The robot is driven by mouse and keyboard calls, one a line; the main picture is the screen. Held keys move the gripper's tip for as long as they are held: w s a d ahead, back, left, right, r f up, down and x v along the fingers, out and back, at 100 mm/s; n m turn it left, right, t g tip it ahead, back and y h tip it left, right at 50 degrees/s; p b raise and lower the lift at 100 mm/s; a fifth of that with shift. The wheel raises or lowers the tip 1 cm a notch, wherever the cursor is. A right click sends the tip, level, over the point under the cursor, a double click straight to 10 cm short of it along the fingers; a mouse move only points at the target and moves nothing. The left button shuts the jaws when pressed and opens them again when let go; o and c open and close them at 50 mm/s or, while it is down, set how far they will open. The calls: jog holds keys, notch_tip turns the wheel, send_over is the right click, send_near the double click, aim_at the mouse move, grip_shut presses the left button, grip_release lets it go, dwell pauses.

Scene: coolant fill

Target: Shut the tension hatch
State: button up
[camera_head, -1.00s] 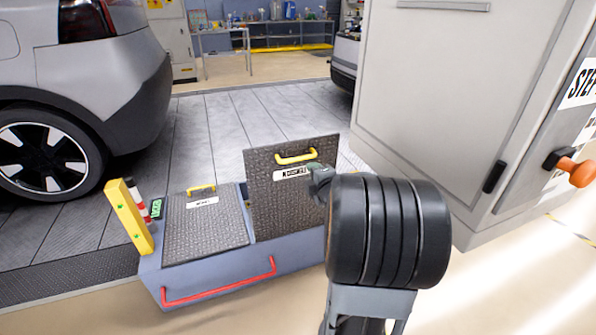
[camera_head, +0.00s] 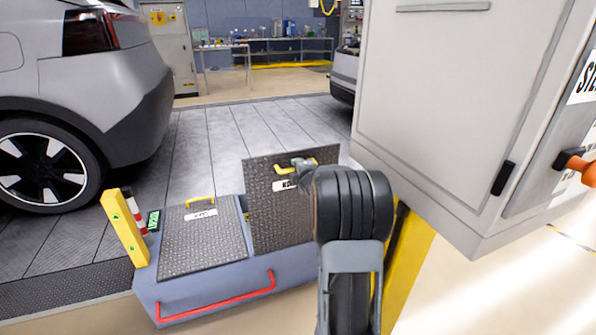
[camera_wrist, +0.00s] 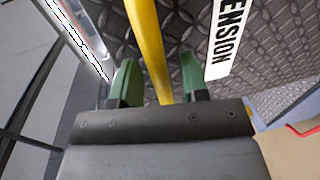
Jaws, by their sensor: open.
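The tension hatch (camera_head: 272,218) is a dark tread-plate lid standing raised on the right half of a blue-grey floor box (camera_head: 250,272). It has a yellow handle (camera_head: 287,168) and a white label, partly hidden by my arm in the head view. The wrist view shows the yellow handle (camera_wrist: 150,45) close up, between the two green fingers of my gripper (camera_wrist: 158,82). The label (camera_wrist: 225,40) there reads "ENSION". My gripper is open, with the fingers apart on either side of the handle; I cannot tell whether either touches it.
A second tread-plate lid (camera_head: 203,238) lies closed on the box's left half. A yellow post (camera_head: 124,228) stands at the left and a red rail (camera_head: 215,304) runs along the front. A large grey cabinet (camera_head: 450,110) stands close on the right; a car (camera_head: 85,90) is at the left.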

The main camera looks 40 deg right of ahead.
jog(key=shift+w, duration=0.1)
grip_shut()
dwell(0.4)
